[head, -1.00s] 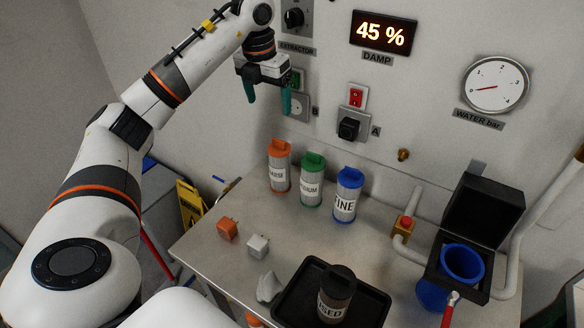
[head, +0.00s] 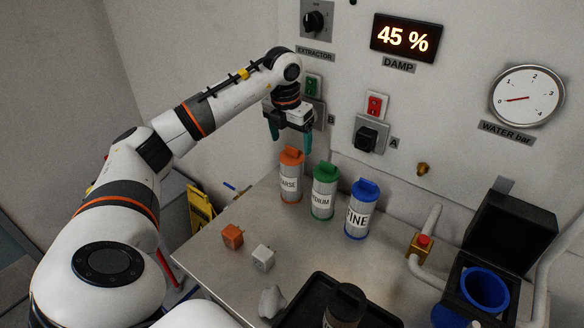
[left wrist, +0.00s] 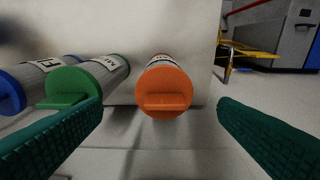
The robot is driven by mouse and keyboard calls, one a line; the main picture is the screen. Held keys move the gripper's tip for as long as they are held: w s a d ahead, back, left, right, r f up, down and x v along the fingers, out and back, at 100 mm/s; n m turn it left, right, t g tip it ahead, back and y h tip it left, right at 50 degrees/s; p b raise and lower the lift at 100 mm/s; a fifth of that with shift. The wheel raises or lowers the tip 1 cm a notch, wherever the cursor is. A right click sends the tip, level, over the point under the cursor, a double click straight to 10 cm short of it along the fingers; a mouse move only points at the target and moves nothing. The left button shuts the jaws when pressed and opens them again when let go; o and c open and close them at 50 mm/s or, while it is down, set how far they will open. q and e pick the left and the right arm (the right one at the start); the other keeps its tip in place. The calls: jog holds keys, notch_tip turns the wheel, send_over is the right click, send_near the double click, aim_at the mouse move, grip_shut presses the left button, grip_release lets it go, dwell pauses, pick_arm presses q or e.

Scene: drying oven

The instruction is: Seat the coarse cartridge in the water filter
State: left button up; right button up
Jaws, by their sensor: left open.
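The coarse cartridge (head: 290,178), grey with orange ends, stands upright at the left of a row on the table. Its orange cap (left wrist: 164,92) shows between my fingers in the left wrist view. My left gripper (head: 290,145) is open and empty, with its green fingers just above the cap in the head view. The water filter (head: 484,288) has a blue round opening and a black lid standing open, at the right of the table. Its opening looks empty. The green medium cartridge (head: 324,192) and the blue fine cartridge (head: 359,212) stand to the right. My right gripper is not in view.
A black tray (head: 384,318) at the front holds a dark used cartridge (head: 344,306). An orange plug (head: 232,236), a white plug (head: 262,257) and a crumpled white piece (head: 270,301) lie left of it. A brass valve with a red button (head: 424,241) is beside the filter.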

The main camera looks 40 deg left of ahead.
aim_at(291, 148)
pick_arm(q)
jog(key=shift+w+a+f+p, duration=0.1)
jog(key=shift+w+f+p, duration=0.1)
jog(key=shift+f, duration=0.55)
jog(key=shift+w+a+f+p, duration=0.1)
jog(key=shift+w+f+p, duration=0.1)
jog(key=shift+f, duration=0.6)
jog(key=shift+w+a+f+p, duration=0.1)
jog(key=shift+f+p, duration=0.1)
jog(key=shift+f, duration=0.55)
jog(key=c, duration=1.4)
